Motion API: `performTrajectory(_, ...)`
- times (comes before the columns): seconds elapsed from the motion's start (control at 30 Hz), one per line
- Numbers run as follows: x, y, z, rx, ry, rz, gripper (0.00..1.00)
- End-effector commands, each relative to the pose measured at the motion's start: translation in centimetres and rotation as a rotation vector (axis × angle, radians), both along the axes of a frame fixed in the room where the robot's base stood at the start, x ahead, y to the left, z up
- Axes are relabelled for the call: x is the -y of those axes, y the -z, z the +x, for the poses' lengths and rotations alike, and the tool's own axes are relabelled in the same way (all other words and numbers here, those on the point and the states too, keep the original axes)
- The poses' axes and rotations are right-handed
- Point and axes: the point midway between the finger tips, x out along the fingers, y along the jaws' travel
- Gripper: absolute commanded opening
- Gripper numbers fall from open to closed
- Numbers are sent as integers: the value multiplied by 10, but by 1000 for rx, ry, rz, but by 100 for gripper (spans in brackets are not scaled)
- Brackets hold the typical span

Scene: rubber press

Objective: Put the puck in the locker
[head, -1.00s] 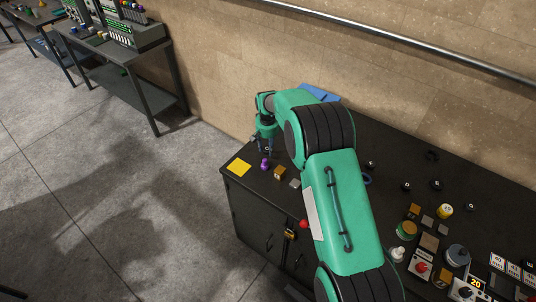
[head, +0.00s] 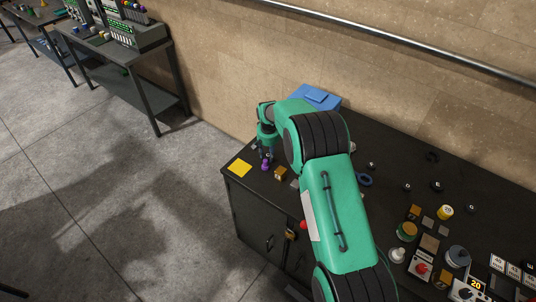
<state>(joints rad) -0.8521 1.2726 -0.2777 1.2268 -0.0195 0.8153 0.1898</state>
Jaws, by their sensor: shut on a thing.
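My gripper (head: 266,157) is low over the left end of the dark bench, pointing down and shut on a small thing. The fingers hide most of that thing, so I cannot tell its shape. A purple piece (head: 265,167) shows right at the fingertips; I cannot tell if it is held or stands just in front. I cannot single out the puck for certain. The dark cabinet (head: 250,225) under the bench has shut doors with handles and a brass-coloured lock (head: 290,235); it may be the locker.
A blue box (head: 315,98) stands at the back by the wall. A blue ring (head: 365,180) and several small black round pieces lie farther right.

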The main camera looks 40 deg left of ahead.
Motion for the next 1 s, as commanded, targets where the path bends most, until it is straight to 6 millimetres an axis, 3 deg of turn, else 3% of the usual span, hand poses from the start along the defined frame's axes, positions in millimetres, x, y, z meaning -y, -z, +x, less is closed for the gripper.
performTrajectory(0.33,0,3,0,0,0,0,10)
performTrajectory(0.37,0,3,0,-1,0,-1,39)
performTrajectory(0.43,0,2,0,-1,0,-1,53)
performTrajectory(1.0,0,-5,0,0,0,0,54)
